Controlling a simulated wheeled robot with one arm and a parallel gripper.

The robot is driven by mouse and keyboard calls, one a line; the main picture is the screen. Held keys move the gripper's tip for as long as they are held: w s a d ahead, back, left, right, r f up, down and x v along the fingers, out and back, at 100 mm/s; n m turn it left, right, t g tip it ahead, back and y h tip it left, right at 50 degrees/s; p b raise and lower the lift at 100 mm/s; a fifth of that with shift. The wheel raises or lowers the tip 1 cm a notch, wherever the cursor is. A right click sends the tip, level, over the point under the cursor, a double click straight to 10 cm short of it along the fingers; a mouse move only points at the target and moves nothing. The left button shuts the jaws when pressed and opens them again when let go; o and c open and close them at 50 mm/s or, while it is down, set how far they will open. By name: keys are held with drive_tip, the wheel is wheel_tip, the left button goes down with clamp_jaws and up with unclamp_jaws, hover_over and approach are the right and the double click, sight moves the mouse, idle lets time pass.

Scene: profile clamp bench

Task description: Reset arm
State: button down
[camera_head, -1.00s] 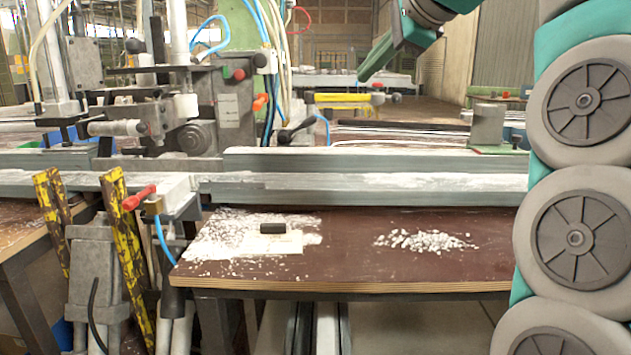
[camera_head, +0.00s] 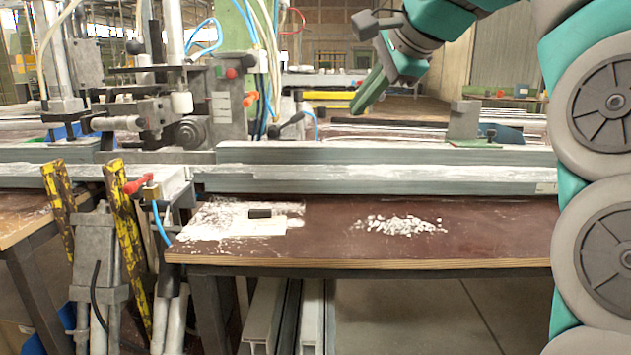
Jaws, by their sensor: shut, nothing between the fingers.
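My gripper (camera_head: 369,91) hangs in the air at the upper right of the head view, at the end of my teal and grey arm. Its long green fingers point down and to the left. They look shut together and hold nothing. In the picture they show above the metal profile rail and touch nothing that I can see.
A clamp machine (camera_head: 195,105) stands on the left, with hoses and a red lever. A long metal rail (camera_head: 380,178) crosses the bench. The brown table (camera_head: 480,225) bears a dark block (camera_head: 260,213) on a white sheet and a pile of white chips (camera_head: 403,225).

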drive_tip(key=s+d+f+n+g+h, duration=0.1)
drive_tip(key=s+f+n+g, duration=0.15)
drive_tip(key=s+f, duration=0.4)
drive_tip(key=s+f+n+g+h, duration=0.1)
drive_tip(key=s+f+n, duration=0.2)
drive_tip(key=f, duration=0.7)
drive_tip(key=s+d+f+n+g+h, duration=0.1)
drive_tip(key=s+f+n+g, duration=0.2)
drive_tip(key=f, duration=0.6)
drive_tip(key=s+d+f+n+g+h, duration=0.1)
drive_tip(key=s+d+f+n, duration=0.1)
drive_tip(key=s+f, duration=0.7)
drive_tip(key=s+d+f+n+g+h, duration=0.1)
drive_tip(key=s+d+f+n+g, duration=0.1)
drive_tip(key=s+f, duration=0.8)
drive_tip(key=s+d+n, duration=0.1)
drive_tip(key=s, duration=0.1)
drive_tip(key=shift+s+d, duration=0.35)
drive_tip(key=shift+s, duration=0.05)
